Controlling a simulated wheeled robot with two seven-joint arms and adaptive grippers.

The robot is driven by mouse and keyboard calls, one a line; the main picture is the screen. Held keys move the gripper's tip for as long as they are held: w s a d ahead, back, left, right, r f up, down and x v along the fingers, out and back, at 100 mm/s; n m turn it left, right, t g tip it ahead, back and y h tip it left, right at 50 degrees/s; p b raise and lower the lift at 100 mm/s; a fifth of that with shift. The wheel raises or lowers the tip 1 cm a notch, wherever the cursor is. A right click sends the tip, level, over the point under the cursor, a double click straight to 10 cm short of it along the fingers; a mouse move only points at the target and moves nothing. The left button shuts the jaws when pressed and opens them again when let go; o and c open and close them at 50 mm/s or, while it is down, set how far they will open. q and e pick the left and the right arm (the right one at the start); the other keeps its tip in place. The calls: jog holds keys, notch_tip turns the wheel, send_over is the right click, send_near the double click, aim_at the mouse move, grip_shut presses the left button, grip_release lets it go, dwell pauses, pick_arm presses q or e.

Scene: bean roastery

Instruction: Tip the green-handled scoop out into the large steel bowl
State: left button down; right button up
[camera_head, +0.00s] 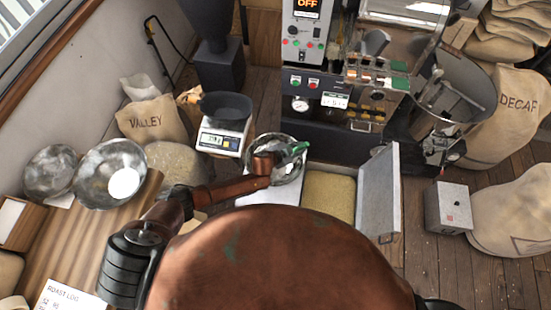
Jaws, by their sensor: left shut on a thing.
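My left gripper (276,157) reaches in over a round steel bowl (291,172) in the middle of the view. It is shut on the green-handled scoop (297,148), whose green handle shows just right of the gripper. The scoop's pan and any contents are hard to make out, so I cannot tell its tilt. The gripper and arm hide part of the bowl. Two more steel bowls sit at the left; the nearer one (92,188) has a white round patch inside. My right gripper is out of view.
A scale (221,141) with a black pan stands left of the middle bowl. An open box (329,194) of tan grains lies to the right, its grey lid (379,190) raised. The roaster (310,82) stands behind. Sacks and a grey box (449,207) are at right.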

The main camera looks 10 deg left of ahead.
pick_arm(q)
jog(key=shift+a+r+h+b, duration=0.3)
jog(key=shift+a+h+b, duration=0.25)
jog(key=shift+b, duration=0.25)
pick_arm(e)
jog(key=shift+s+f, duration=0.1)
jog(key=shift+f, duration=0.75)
pick_arm(q)
jog(key=shift+s+a+r+n+b, duration=0.1)
jog(key=shift+s+a+n+b, duration=0.05)
jog(key=shift+n+b, duration=0.2)
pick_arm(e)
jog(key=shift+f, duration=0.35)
pick_arm(q)
jog(key=shift+a+r+t+b, duration=0.15)
jog(key=shift+a+t+b, duration=0.05)
jog(key=shift+t+b, duration=0.1)
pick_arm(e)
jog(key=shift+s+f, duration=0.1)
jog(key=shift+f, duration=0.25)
